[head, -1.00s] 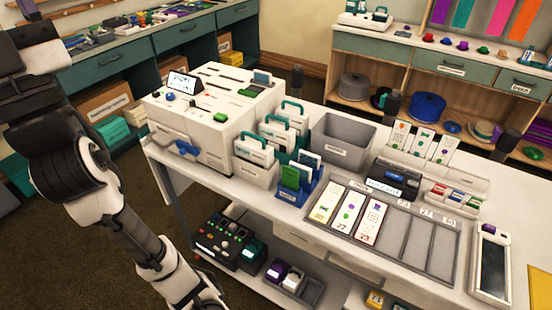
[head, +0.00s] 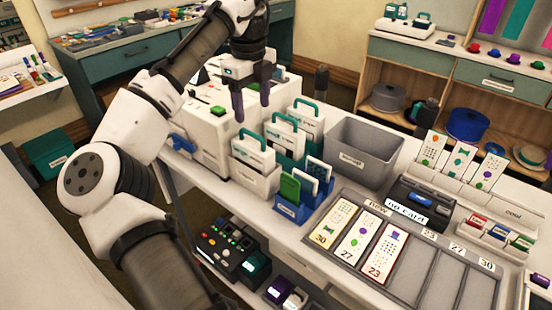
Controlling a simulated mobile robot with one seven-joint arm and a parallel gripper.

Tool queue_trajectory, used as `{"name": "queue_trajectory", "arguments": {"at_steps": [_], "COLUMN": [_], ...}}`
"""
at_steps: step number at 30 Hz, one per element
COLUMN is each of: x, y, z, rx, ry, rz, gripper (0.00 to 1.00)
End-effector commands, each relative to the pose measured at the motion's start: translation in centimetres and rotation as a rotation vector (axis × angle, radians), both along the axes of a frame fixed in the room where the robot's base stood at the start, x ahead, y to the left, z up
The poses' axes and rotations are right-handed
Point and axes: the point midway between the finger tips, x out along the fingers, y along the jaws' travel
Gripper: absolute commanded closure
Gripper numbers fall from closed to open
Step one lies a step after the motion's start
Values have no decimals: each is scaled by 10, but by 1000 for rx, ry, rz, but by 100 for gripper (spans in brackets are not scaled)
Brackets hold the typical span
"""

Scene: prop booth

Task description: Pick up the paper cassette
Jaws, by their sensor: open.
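Several white cassettes with teal handles stand upright in a pale holder (head: 258,180) at the middle of the table in the head view. The front cassette (head: 252,158) is nearest the holder's front, with another cassette (head: 284,144) and a rear cassette (head: 308,122) behind it. Which one is the paper cassette I cannot tell. My gripper (head: 252,103) is open and empty, with its fingers pointing down. In the picture it lies just above the front cassette's handle and in front of the white machine (head: 204,138), and appears apart from the cassettes.
A blue holder (head: 290,210) with green and white cards stands close in front of the cassettes. An empty-looking grey bin (head: 362,150) is to their right. A grey tray (head: 412,262) with three printed cards and a dark card device (head: 413,203) lie farther right.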

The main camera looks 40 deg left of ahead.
Motion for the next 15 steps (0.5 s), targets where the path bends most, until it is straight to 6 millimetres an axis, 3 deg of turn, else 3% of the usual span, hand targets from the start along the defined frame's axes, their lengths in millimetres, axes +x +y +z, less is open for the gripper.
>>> {"name": "queue_trajectory", "arguments": {"at_steps": [15], "x": [-4], "y": [2], "z": [-79], "rx": [-4], "ry": [20], "rz": [-2], "gripper": [38]}}
